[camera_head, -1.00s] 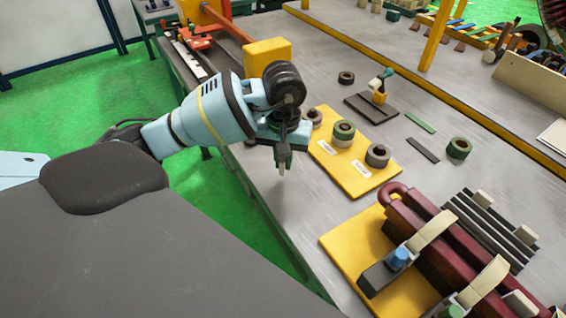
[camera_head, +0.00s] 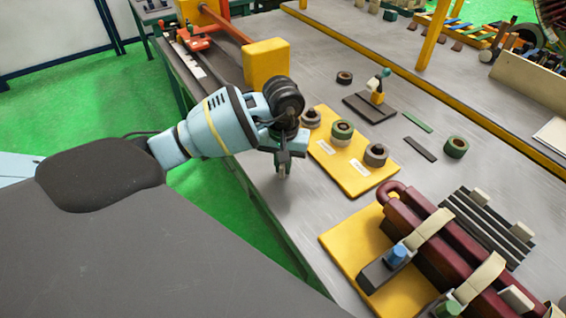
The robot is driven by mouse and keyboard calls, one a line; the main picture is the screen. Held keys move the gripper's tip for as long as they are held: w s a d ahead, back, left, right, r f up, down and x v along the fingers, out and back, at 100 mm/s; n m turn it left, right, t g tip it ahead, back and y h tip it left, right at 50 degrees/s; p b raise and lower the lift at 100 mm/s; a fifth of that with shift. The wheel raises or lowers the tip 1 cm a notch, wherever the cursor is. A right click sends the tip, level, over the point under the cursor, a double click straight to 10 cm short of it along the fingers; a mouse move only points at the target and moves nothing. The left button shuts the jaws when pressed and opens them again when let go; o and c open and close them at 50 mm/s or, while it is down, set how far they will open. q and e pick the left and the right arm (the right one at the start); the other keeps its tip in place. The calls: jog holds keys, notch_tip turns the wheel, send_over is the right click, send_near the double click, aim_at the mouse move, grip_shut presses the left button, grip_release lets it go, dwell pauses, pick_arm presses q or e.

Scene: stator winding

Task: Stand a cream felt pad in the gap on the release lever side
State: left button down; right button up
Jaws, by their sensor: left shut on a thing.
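My left gripper (camera_head: 283,167) is shut on a small pale piece, mostly hidden by its fingers, above the table's left edge. I cannot make out its shape. Two dark red coil bars (camera_head: 427,230) lie side by side at the lower right. Cream bands (camera_head: 429,226) cross over them. Cream blocks (camera_head: 480,197) stand by dark slats (camera_head: 492,235) beyond the bars. A dark clamp block with a blue knob (camera_head: 396,256) sits at the near side, and a green knob (camera_head: 447,309) shows at the bottom edge. I cannot tell which part is the release lever. My right gripper is out of view.
A yellow board (camera_head: 345,172) carries several tape rolls. Another yellow board (camera_head: 345,243) lies under the coil bars. A yellow block (camera_head: 266,61) stands behind my left arm. A dark tray (camera_head: 369,106), green strip (camera_head: 418,122) and green roll (camera_head: 456,147) lie farther back.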

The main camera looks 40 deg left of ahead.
pick_arm(q)
jog(key=shift+f, duration=0.2)
jog(key=c, duration=1.5)
grip_release()
jog(key=shift+r, duration=0.1)
jog(key=shift+r, duration=0.4)
notch_tip(320, 180, up, 12)
jog(key=shift+f, duration=0.25)
